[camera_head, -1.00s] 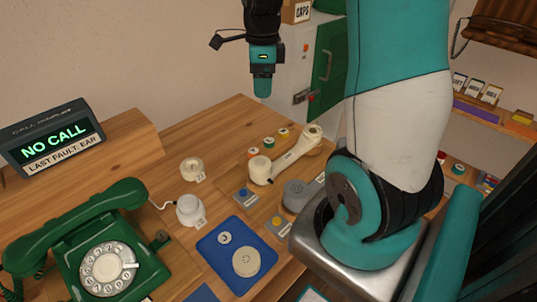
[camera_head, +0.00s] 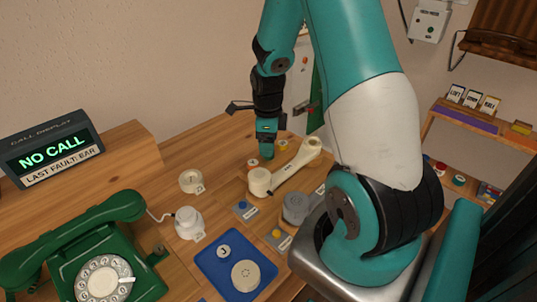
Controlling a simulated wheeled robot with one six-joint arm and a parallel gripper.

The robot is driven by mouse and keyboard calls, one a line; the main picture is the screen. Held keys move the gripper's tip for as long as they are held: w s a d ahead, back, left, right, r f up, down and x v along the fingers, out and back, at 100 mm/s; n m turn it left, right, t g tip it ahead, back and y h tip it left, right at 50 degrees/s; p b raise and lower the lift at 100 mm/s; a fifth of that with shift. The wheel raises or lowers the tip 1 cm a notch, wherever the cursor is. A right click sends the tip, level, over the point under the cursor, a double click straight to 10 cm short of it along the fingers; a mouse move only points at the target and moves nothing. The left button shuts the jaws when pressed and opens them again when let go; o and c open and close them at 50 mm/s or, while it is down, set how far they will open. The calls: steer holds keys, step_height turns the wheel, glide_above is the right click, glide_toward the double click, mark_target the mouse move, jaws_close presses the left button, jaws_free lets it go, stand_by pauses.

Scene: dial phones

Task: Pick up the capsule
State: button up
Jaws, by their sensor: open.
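Several small round parts lie in a row on the wooden bench behind the cream handset (camera_head: 290,168); one with an orange top (camera_head: 253,163) and one with a yellow top (camera_head: 282,145) show. They look like capsules, but I cannot tell which one is meant. My gripper (camera_head: 266,153) points down above this row, with its tip close to the parts and covering some of them. The gap between its fingers is hard to see; it is open and nothing shows held.
The green dial phone (camera_head: 100,265) stands at the front left, below the call display (camera_head: 50,148) reading NO CALL. A white ring (camera_head: 191,181), a white knobbed part (camera_head: 188,222) and a grey round part (camera_head: 296,207) stand around the handset. My arm hides the bench's right side.

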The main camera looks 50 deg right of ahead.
step_height(320, 180, down, 3)
steer(key=shift+d+f, duration=0.1)
steer(key=shift+f, duration=0.1)
steer(key=shift+c, duration=0.4)
steer(key=c, duration=0.8)
steer(key=shift+r, duration=0.1)
steer(key=shift+c, duration=0.2)
